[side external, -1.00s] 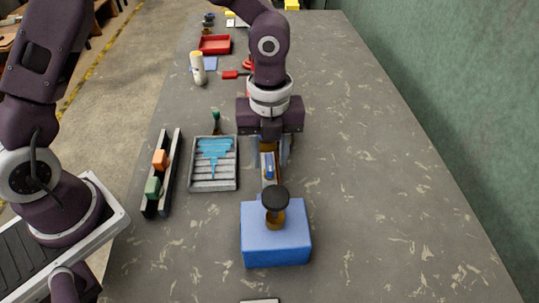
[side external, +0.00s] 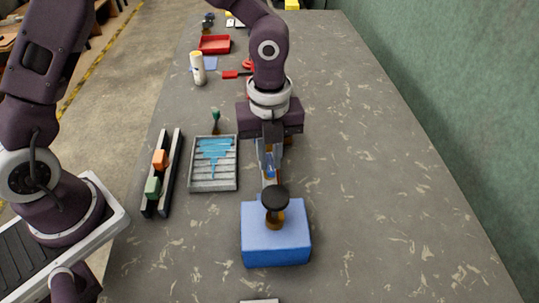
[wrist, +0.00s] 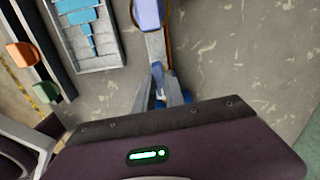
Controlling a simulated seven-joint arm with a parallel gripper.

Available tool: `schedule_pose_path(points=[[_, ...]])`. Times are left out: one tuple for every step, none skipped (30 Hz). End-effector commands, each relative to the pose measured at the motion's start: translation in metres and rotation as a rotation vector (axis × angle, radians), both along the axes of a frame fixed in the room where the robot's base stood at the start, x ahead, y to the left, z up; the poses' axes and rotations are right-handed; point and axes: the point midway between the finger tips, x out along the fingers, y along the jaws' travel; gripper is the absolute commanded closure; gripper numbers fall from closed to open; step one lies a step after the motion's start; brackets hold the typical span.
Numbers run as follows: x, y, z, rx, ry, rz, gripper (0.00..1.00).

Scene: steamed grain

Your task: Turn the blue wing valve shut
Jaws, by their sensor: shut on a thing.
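The blue wing valve (side external: 270,169) shows in the side external view between my fingers, just behind the large blue block. My gripper (side external: 269,163) points down and is shut on the valve's wing. The fingers hide part of the wing, so its exact angle is hard to tell. In the wrist view the gripper body covers the bottom, and the fingers (wrist: 165,93) reach past its edge with a little blue beside them. A pale pipe-like bar runs up from there to a rounded blue part with a brown edge (wrist: 150,14).
The blue block (side external: 275,245) with a black knob (side external: 275,197) stands close in front. A grey ribbed tray (side external: 213,183) and a dark rail (side external: 176,150) with orange (side external: 160,159) and green (side external: 153,187) blocks lie to the left. The table's right side is clear.

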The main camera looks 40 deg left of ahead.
Motion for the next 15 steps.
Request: schedule_pose_path(points=[[0.0003,0.0000,0.0007,0.001,-0.002,0.026,1.00],[0.0003,0.0000,0.0006,0.002,-0.001,0.048,1.00],[0.0002,-0.0003,0.0007,0.000,-0.001,0.077,1.00],[0.0002,-0.0002,0.0007,0.000,-0.001,0.102,1.00],[0.0004,-0.0001,0.0006,0.001,-0.002,0.128,1.00],[0.0005,0.0000,0.0006,0.000,-0.003,0.164,1.00],[0.0004,-0.0002,0.0007,0.000,-0.002,0.192,1.00],[0.0005,-0.0002,0.0008,0.000,-0.003,0.221,1.00],[0.0005,0.0000,0.0008,0.000,-0.003,0.259,1.00],[0.0004,-0.0002,0.0010,0.000,-0.003,0.287,1.00],[0.0006,-0.0001,0.0009,0.000,-0.003,0.317,1.00],[0.0007,0.0001,0.0009,0.000,-0.003,0.355,1.00],[0.0006,-0.0002,0.0009,0.000,-0.004,0.383,1.00],[0.0005,-0.0005,0.0008,-0.001,-0.003,0.411,1.00],[0.0005,-0.0002,0.0007,0.000,-0.003,0.450,1.00]])
